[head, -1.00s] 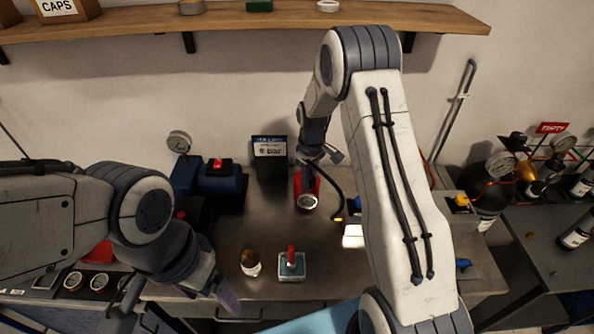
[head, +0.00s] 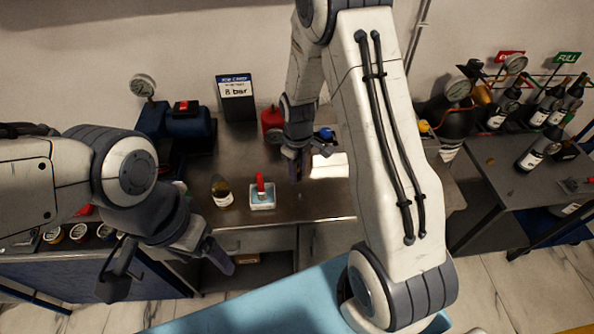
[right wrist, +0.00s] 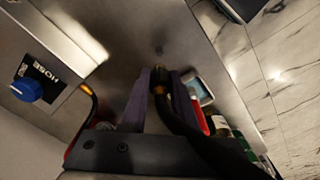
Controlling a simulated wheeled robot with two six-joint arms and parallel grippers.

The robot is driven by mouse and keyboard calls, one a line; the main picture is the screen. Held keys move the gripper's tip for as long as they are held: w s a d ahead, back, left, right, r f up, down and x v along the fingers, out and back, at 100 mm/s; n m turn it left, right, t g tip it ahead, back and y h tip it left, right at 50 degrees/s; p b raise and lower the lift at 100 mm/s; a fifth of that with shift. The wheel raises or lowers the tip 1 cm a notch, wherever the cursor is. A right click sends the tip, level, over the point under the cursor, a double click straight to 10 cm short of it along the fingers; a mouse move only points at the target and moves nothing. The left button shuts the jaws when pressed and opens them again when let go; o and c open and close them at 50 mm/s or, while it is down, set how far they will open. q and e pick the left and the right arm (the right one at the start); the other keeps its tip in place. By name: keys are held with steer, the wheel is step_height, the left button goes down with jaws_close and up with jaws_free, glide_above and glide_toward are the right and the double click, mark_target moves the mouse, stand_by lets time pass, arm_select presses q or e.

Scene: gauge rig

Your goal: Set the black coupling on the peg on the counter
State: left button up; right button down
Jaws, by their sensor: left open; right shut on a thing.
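In the right wrist view, my right gripper (right wrist: 160,78) is shut on the black coupling (right wrist: 158,88), a dark end piece with an orange-brown band. A black hose (right wrist: 178,118) trails from it past the gripper. A short grey peg-like stub (right wrist: 158,50) stands on the counter (right wrist: 125,38) just beyond the fingertips; the coupling appears apart from it. In the head view, my right gripper (head: 298,166) hangs over the counter, and the coupling cannot be made out there. My left gripper (head: 168,266) is open and empty, in front of the counter's edge.
A red-handled item in a pale tray (head: 262,204) and a brown bottle (head: 221,191) stand left of my right gripper. A red canister (head: 272,124), blue machine (head: 187,130) and sign (head: 237,98) are at the back. A blue knob (right wrist: 27,89) sits by the HOSE label.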

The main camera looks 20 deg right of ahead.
steer(key=shift+s+d+f+b, duration=0.15)
steer(key=shift+d+f+b, duration=0.05)
steer(key=shift+f+b, duration=0.75)
steer(key=shift+f, duration=0.35)
steer(key=shift+f+b, duration=0.95)
steer(key=shift+f, duration=0.35)
steer(key=shift+f, duration=0.15)
steer(key=shift+f+b, duration=0.65)
steer(key=shift+f, duration=0.35)
steer(key=shift+f, duration=0.2)
steer(key=shift+c, duration=1.3)
jaws_free()
